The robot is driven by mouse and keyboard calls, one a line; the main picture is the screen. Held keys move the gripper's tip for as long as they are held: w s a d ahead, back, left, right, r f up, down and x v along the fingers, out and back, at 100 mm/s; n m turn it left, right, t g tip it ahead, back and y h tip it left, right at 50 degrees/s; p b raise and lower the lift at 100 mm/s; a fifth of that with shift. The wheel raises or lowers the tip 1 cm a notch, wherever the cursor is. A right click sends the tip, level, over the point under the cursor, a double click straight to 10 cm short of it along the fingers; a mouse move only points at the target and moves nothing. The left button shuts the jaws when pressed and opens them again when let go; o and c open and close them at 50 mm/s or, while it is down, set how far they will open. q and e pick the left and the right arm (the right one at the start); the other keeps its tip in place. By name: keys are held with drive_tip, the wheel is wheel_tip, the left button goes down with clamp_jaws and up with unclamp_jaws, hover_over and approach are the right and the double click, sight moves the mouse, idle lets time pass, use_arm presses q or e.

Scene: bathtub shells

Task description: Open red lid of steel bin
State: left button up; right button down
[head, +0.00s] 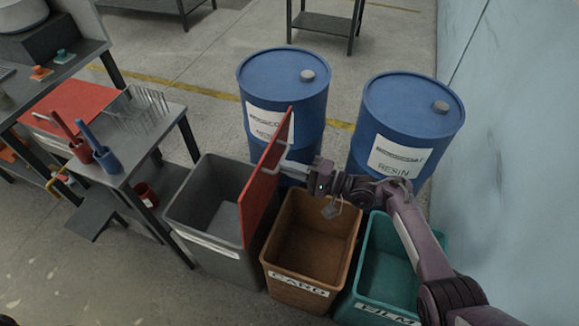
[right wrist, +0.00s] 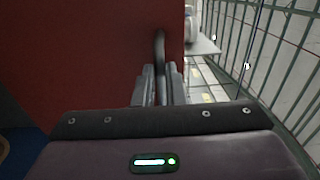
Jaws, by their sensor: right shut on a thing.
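The steel bin (head: 192,235) is a grey open-topped box on the floor in the head view. Its red lid (head: 260,190) stands raised, nearly upright, along the bin's right side, and the bin's inside shows. The lid has a pale bar handle on its right face. My right gripper (head: 297,175) reaches in from the right and is shut on the lid's handle. In the right wrist view the fingers (right wrist: 158,88) close around the dark handle (right wrist: 159,45), beside the lid's red face (right wrist: 90,50). My left gripper is not in view.
A brown bin (head: 270,262) and a teal bin (head: 352,295) stand right of the steel bin, under my right arm. Two blue drums (head: 284,75) (head: 405,110) stand behind. A grey workbench (head: 130,165) is close on the left, and a wall (head: 510,130) bounds the right.

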drive_tip(key=shift+s+f, duration=0.25)
drive_tip(key=shift+f, duration=0.45)
drive_tip(key=c, duration=1.5)
unclamp_jaws()
drive_tip(key=shift+w+a, duration=0.1)
drive_tip(key=shift+w+r, duration=0.1)
drive_tip(key=shift+r, duration=0.15)
drive_tip(key=shift+b+v, duration=0.45)
drive_tip(key=shift+v, duration=3.4)
